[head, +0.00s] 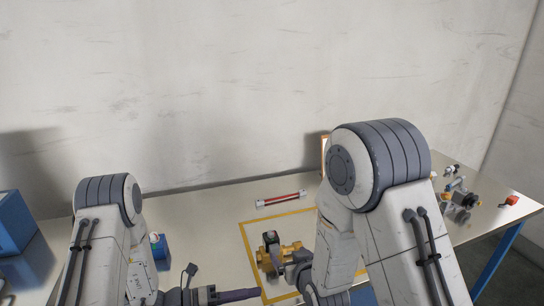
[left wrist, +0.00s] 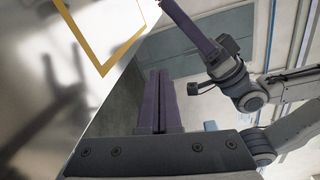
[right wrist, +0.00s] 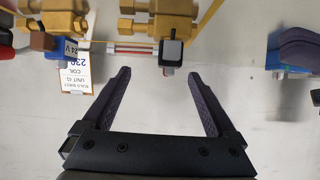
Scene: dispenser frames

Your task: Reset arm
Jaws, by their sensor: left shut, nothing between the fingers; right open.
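My left gripper (head: 256,293) is low in the head view, above the front of the table (head: 205,232). In the left wrist view its two purple fingers (left wrist: 159,76) lie together with nothing between them. My right gripper (head: 282,262) is farther back, beside brass fittings (head: 291,248) in the yellow-outlined area. In the right wrist view its fingers (right wrist: 158,75) are spread and empty, with the fittings (right wrist: 170,27) beyond the tips. The right arm link hides part of the table in the head view.
A white paper label (right wrist: 76,80) and a blue "24 V" block (right wrist: 66,50) lie beyond the right fingers. A red-and-white tube (head: 281,199) lies near the back wall. Small parts (head: 462,197) sit at right, a blue bin (head: 14,222) at left.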

